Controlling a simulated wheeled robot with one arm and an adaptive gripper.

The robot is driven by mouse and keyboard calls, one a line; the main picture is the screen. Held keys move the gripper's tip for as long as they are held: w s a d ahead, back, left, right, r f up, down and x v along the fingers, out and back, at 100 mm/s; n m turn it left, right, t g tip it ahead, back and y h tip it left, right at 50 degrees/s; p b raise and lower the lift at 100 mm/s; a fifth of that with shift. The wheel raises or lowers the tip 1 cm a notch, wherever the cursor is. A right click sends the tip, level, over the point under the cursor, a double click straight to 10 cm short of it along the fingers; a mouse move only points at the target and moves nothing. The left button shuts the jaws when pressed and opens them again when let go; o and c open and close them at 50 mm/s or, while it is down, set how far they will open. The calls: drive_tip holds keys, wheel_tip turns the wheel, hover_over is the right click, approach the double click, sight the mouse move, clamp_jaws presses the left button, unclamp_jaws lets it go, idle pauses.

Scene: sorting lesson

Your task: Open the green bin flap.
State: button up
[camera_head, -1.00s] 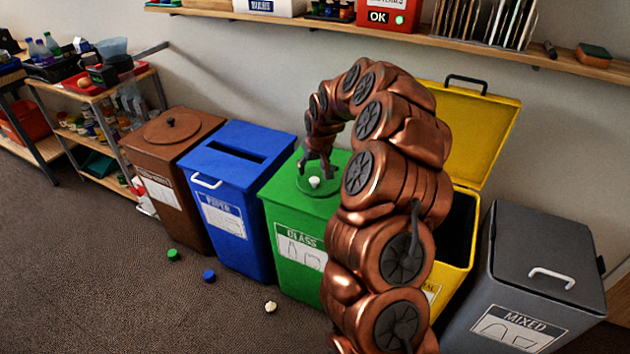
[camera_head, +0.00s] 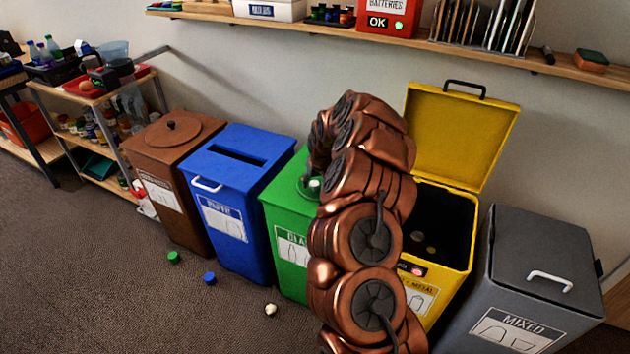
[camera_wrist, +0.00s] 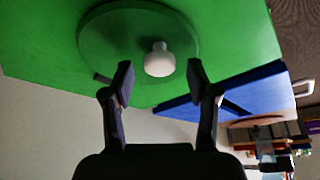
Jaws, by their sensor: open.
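The green bin (camera_head: 290,225) stands between the blue and yellow bins, its right side hidden behind my arm. In the wrist view its green top (camera_wrist: 240,35) carries a round green flap (camera_wrist: 110,40) with a small white knob (camera_wrist: 159,60). The flap looks shut, lying level with the top. My gripper (camera_wrist: 160,76) is open, with its two fingers apart on either side of the knob in the picture. I cannot tell whether they touch it. In the head view the knob (camera_head: 314,184) shows beside my arm, and my gripper is mostly hidden.
The blue bin (camera_head: 235,165) stands close on the left, with a brown bin (camera_head: 172,150) beyond it. The yellow bin (camera_head: 460,130) has its lid raised, right of my arm. A grey bin (camera_head: 540,255) stands farther right. Small caps lie on the floor in front.

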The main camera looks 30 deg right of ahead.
drive_tip(key=shift+w+f, duration=0.15)
drive_tip(key=shift+f, duration=0.25)
drive_tip(key=shift+c, duration=0.2)
clamp_jaws()
